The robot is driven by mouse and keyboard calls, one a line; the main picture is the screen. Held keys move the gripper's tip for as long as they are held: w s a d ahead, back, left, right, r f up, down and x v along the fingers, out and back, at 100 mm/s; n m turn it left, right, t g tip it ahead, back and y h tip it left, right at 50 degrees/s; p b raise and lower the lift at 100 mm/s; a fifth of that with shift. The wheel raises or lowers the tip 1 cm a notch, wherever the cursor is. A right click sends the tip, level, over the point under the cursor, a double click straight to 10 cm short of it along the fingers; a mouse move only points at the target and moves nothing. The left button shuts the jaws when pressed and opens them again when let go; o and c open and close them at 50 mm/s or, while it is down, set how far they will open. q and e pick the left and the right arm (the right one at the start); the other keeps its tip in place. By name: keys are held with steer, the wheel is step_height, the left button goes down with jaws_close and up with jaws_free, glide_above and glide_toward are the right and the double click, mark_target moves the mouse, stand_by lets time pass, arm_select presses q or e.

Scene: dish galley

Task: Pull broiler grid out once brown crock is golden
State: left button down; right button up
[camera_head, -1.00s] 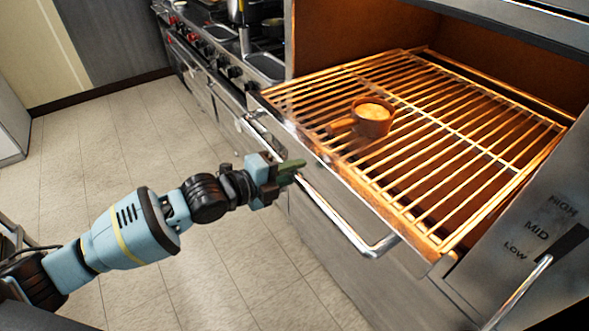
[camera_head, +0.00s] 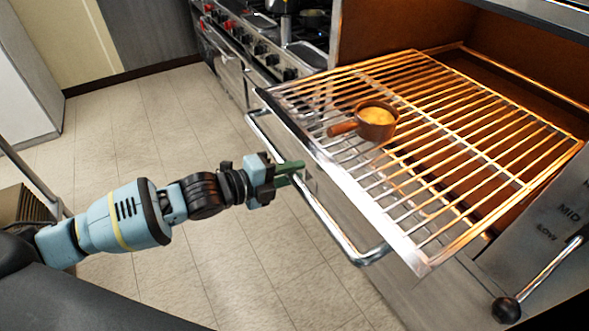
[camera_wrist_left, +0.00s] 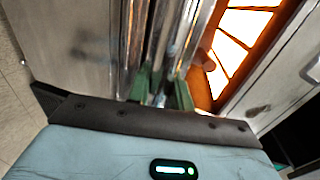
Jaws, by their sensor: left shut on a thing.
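The broiler grid (camera_head: 398,238) is a metal rack that sticks partly out of the glowing broiler, its back part still inside. A bar handle (camera_head: 335,232) runs along its front. The brown crock (camera_head: 377,133) stands upright on the grid, its stub handle pointing left and its filling pale golden. My left gripper (camera_head: 290,172) is shut on the bar handle, with its green fingers around the bar. In the left wrist view the green fingers (camera_wrist_left: 161,88) close on the shiny bar (camera_wrist_left: 160,50). My right gripper is not in view.
The broiler's right panel (camera_head: 530,220) is marked with heat levels, and a lever with a black knob (camera_head: 506,310) sticks out below. A stove (camera_head: 275,50) stands behind on the left. The tiled floor (camera_head: 180,110) to the left is clear.

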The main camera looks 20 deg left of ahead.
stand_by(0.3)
arm_select(q)
steer(key=c, duration=1.4)
jaws_free()
steer(key=shift+o, duration=0.7)
steer(key=shift+s, duration=0.1)
steer(key=v, duration=0.8)
steer(key=shift+d, duration=0.1)
